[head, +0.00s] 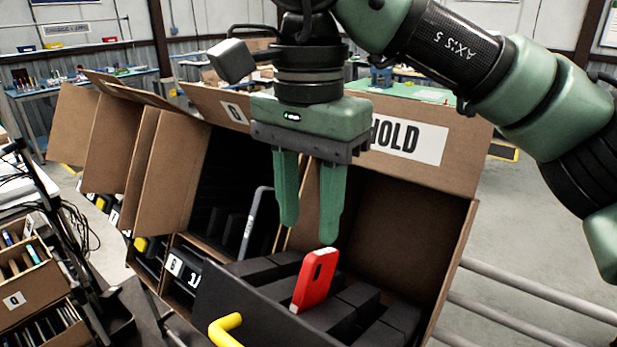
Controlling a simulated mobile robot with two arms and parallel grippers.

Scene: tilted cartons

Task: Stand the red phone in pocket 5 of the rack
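My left gripper is not in view.
More tilted cartons (170,170) stand to the left. A yellow handle (226,330) is at the rack's front. Metal rails (530,300) run at the right. Small boxes (35,285) stand at far left.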

